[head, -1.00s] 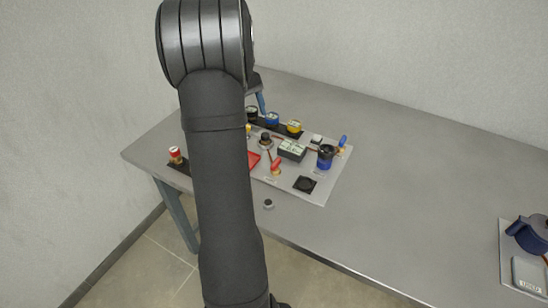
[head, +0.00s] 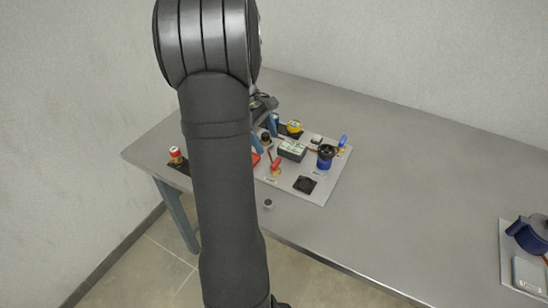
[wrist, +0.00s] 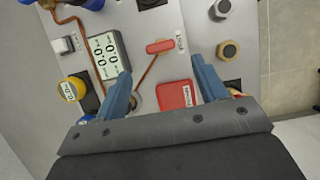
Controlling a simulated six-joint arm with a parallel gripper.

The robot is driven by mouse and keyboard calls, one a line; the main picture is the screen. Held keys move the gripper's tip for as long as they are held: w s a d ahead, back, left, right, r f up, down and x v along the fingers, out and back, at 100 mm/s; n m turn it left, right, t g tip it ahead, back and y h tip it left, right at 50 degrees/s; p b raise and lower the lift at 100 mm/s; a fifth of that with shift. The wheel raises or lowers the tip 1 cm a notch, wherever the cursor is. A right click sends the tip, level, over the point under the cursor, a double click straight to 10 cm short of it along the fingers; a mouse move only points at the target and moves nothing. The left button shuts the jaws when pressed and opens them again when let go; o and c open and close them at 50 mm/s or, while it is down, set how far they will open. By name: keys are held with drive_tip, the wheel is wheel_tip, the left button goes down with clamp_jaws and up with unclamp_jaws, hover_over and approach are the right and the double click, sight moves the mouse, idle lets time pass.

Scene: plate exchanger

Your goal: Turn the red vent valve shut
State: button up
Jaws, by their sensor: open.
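The vent valve's red handle (head: 276,163) stands on the front part of the grey panel (head: 318,194), left of the black square. In the wrist view the red handle (wrist: 159,46) lies crosswise, beyond the fingertips and between their lines. My gripper (wrist: 160,70) is open and empty, with its two blue fingers apart, and does not touch the handle. In the head view my gripper (head: 266,133) is over the panel's left part, partly hidden by my arm.
A display block (head: 292,150) and a blue-black cylinder (head: 325,156) stand close to the valve. A red tray (wrist: 174,95) lies between the fingers in the wrist view. A small cap (head: 268,203) sits near the table's front edge. The table's middle right is clear.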

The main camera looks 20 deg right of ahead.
sight(276, 162)
drive_tip(key=x, duration=0.7)
drive_tip(key=shift+d+f, duration=0.1)
drive_tip(key=shift+f, duration=0.2)
drive_tip(key=c, duration=1)
